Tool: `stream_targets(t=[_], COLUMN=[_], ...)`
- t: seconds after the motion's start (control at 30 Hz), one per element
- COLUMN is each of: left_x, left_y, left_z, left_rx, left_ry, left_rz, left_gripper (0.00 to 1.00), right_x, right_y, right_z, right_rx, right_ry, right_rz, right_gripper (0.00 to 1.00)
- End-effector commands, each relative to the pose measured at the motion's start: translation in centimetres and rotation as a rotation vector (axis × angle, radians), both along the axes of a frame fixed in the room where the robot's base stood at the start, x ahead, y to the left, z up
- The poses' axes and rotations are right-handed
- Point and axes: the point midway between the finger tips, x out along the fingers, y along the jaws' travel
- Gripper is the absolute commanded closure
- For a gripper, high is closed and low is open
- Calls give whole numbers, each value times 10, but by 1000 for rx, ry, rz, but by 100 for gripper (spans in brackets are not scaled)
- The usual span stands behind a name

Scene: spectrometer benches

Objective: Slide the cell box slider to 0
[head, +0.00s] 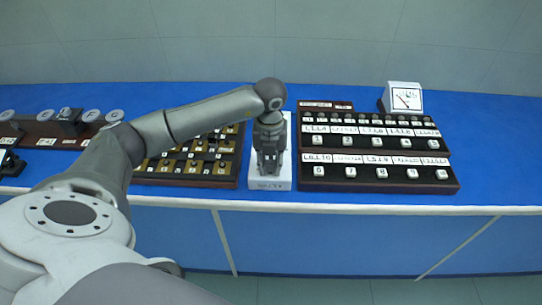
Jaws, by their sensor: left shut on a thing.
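A narrow white box (282,184) stands on the blue bench between two dark panels, with small illegible dark lettering on its front edge. I take it to be the cell box. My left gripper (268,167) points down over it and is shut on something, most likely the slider. The gripper covers the slider and most of the box's top, so the slider's position and any scale marks are hidden. My right gripper is out of view.
A brown panel with gold plates (190,165) lies close left of the box. A dark panel with white labels and buttons (375,182) is close right. A white meter (405,97) stands behind it. The blue bench (500,150) is clear at far right.

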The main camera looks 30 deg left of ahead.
Motion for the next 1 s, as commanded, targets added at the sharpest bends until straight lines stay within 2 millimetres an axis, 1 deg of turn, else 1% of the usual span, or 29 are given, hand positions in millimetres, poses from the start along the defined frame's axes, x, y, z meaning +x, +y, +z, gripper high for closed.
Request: stream_targets(t=[0.03, 0.1, 0.27, 0.3, 0.47, 0.7, 0.8, 0.87, 0.97, 1.0], left_x=[-5, -6, -6, -6, -5, -4, -3, -3, -2, -2], left_y=[-5, -6, -6, -6, -5, -4, -4, -4, -4, -4], left_z=[1, 1, 0, 0, 0, 1, 3, 8, 21, 29], left_rx=[-10, -12, -10, -10, -9, -8, -8, -8, -8, -8], left_ry=[14, 15, 16, 16, 15, 11, 9, 7, 6, 6], left_rz=[-8, -8, -8, -8, -7, -6, -5, -5, -5, -5], left_gripper=[100, 100, 100, 76, 55, 55, 55, 55, 55, 55], right_x=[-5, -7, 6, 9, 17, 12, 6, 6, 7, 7], right_y=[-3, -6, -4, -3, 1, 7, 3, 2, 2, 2], right_z=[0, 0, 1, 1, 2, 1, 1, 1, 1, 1], right_rx=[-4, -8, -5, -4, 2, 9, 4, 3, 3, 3], right_ry=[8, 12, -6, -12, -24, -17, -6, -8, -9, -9], right_rz=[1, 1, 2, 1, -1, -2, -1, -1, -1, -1], right_gripper=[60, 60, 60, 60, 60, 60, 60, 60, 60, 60])
